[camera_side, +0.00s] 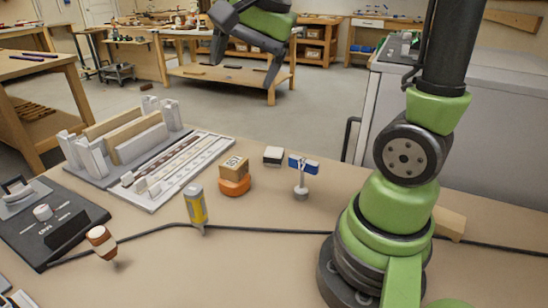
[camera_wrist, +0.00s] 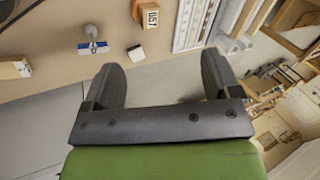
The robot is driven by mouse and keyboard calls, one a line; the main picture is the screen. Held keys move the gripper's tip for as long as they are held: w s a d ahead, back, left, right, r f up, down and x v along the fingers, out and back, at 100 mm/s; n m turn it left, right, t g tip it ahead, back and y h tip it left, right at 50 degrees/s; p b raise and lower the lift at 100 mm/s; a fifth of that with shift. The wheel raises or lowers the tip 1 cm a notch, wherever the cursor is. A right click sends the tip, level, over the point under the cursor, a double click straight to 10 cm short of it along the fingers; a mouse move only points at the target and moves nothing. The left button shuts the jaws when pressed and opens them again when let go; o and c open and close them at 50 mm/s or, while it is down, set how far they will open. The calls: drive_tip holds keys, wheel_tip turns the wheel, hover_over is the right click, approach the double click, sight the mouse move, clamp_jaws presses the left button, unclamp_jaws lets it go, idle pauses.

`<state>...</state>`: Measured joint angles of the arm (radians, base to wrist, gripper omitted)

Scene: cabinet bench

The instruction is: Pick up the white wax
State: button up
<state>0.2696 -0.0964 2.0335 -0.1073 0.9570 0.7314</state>
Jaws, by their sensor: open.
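A small block with a white top and a dark side (camera_side: 273,156) lies on the bench near its far edge; it looks like the white wax, though I cannot be sure. It also shows in the wrist view as a small white block (camera_wrist: 136,53), above and between my fingers in the picture and apart from them. My gripper (camera_side: 245,68) is raised in the air past the bench's far edge. In the wrist view my gripper (camera_wrist: 161,66) has its two dark fingers wide apart with nothing between them.
Left of the block, a labelled wooden block (camera_side: 234,168) sits on an orange round piece (camera_side: 235,187). Right of it stands a small stand with a blue top (camera_side: 302,170).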

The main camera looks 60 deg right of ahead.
drive_tip(key=w+d+f+m+g, duration=0.1)
drive_tip(key=w+d+f+m, duration=0.3)
drive_tip(key=d+m, duration=0.2)
drive_tip(key=m+g, duration=0.4)
drive_tip(key=m, duration=0.8)
hover_over(274, 151)
wheel_tip(274, 151, down, 16)
drive_tip(key=shift+a+f, duration=0.1)
drive_tip(key=shift+f, duration=0.05)
wheel_tip(274, 151, down, 4)
drive_tip(key=shift+s+r, duration=0.1)
drive_tip(key=shift+r, duration=0.1)
drive_tip(key=shift+f, duration=3.2)
drive_tip(key=c, duration=1)
